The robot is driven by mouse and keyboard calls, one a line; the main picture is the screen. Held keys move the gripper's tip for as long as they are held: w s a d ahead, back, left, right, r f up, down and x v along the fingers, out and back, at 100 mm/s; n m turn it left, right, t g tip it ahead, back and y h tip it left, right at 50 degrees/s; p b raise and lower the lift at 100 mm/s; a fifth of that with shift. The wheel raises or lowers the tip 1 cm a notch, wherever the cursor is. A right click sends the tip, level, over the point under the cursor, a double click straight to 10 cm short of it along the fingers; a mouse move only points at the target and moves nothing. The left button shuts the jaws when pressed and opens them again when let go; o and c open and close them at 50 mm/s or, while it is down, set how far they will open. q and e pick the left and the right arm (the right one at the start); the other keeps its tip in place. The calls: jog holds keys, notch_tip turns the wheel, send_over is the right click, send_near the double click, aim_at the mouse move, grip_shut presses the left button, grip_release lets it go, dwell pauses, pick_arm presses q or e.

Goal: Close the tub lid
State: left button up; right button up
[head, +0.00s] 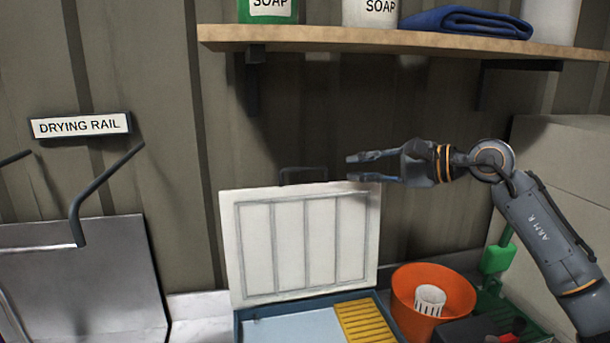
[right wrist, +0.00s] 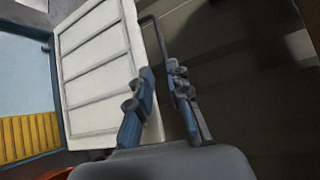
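The tub lid (head: 300,240) is a white ribbed panel standing open, nearly upright, at the back of the blue tub (head: 290,325). A dark handle (head: 303,170) sits on its top edge. My right gripper (head: 352,167) is at the lid's upper right corner, pointing left, with its fingers apart and empty. In the right wrist view the lid (right wrist: 100,60) is left of the fingers (right wrist: 160,72), and the handle (right wrist: 152,25) rises beyond them. I cannot tell whether a finger touches the lid. My left gripper is not in view.
A yellow slatted insert (head: 368,321) lies in the tub. A wooden shelf (head: 330,37) runs above. A drying rail (head: 90,190) and grey metal panel (head: 75,270) are at left.

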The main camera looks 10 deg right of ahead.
aim_at(310, 169)
jog(key=p+x, duration=0.2)
jog(key=x, duration=0.2)
jog(key=p+x, duration=0.2)
jog(key=x, duration=0.2)
jog(key=p+x, duration=0.2)
jog(key=x, duration=0.2)
jog(key=shift+a+r, duration=0.25)
jog(key=shift+a, duration=0.15)
jog(key=shift+w, duration=0.1)
jog(key=shift+f, duration=0.1)
grip_shut()
